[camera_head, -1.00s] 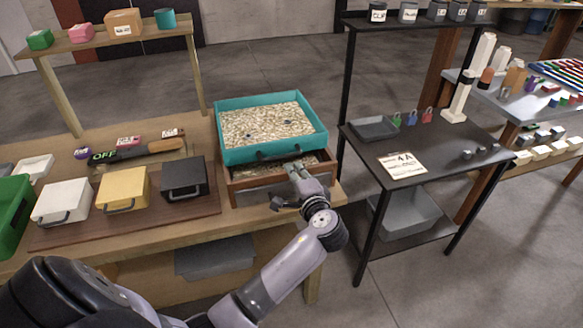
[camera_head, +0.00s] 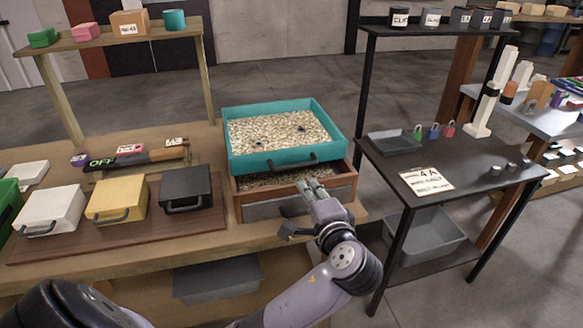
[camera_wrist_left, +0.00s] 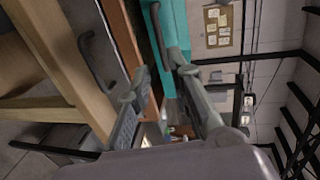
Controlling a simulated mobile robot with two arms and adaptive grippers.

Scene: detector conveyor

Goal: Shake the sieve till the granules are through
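The teal sieve (camera_head: 236,161) rests on top of a wooden-rimmed box (camera_head: 345,181), set slightly back and left. Pale granules (camera_head: 275,130) cover its floor, with a few dark lumps among them. More granules (camera_head: 262,180) show in the box below. A dark handle (camera_head: 292,163) is on the sieve's front wall and also shows in the left wrist view (camera_wrist_left: 156,34). My left gripper (camera_head: 311,187) is just below and in front of this handle. Its fingers are apart and hold nothing visible; the wrist view shows the gap (camera_wrist_left: 160,80). My right gripper is out of view.
Black (camera_head: 186,187), yellow (camera_head: 117,199) and white (camera_head: 50,209) handled boxes stand left of the sieve. A lever marked OFF (camera_head: 105,157) lies behind them. A black table (camera_head: 455,175) with a tray and padlocks stands at the right, across a gap.

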